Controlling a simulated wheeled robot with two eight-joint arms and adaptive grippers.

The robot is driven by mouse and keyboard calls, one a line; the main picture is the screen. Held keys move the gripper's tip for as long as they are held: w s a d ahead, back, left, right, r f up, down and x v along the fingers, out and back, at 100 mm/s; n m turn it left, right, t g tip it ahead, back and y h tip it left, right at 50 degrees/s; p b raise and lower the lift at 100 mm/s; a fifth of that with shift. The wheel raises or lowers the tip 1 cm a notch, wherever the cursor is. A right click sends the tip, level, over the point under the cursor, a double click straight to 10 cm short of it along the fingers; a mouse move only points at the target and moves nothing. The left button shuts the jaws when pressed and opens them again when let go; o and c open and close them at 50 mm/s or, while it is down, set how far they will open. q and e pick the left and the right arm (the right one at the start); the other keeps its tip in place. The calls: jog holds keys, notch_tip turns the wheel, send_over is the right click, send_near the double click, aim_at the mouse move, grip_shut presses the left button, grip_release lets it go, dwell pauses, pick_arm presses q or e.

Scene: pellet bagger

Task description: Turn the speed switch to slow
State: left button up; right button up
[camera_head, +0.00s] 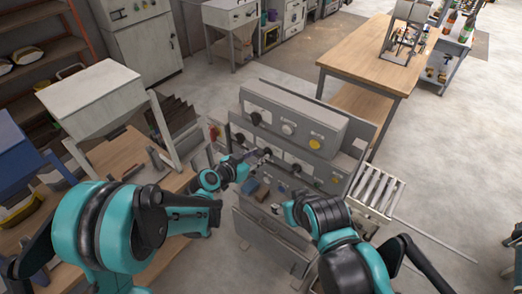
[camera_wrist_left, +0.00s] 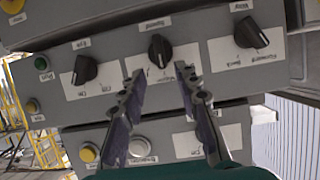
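The speed switch (camera_wrist_left: 160,49) is a black pointer knob on a white label reading "Speed", upside down in the left wrist view. It is the middle of three knobs in a row, its pointer roughly vertical in that view. My left gripper (camera_wrist_left: 160,74) is open, its two fingers apart in front of the switch, with the knob between and just beyond the tips. I cannot tell if they touch it. In the head view my left gripper (camera_head: 262,155) is at the grey machine's front panel and largely covers the switch. My right gripper (camera_head: 282,208) is lower at the machine's front; its fingers are unclear.
An on/off knob (camera_wrist_left: 84,69) and a forward/back knob (camera_wrist_left: 250,33) flank the switch closely. Green (camera_wrist_left: 41,63) and yellow (camera_wrist_left: 88,153) buttons are nearby. A roller conveyor (camera_head: 376,190) stands right of the machine, a wooden bench (camera_head: 120,152) to the left.

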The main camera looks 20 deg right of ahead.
aim_at(264, 152)
pick_arm(q)
jog(key=x, duration=0.3)
jog(key=shift+w+f, duration=0.15)
jog(key=shift+w, duration=0.15)
jog(key=shift+d, duration=0.25)
grip_shut()
jog(key=shift+a, duration=0.1)
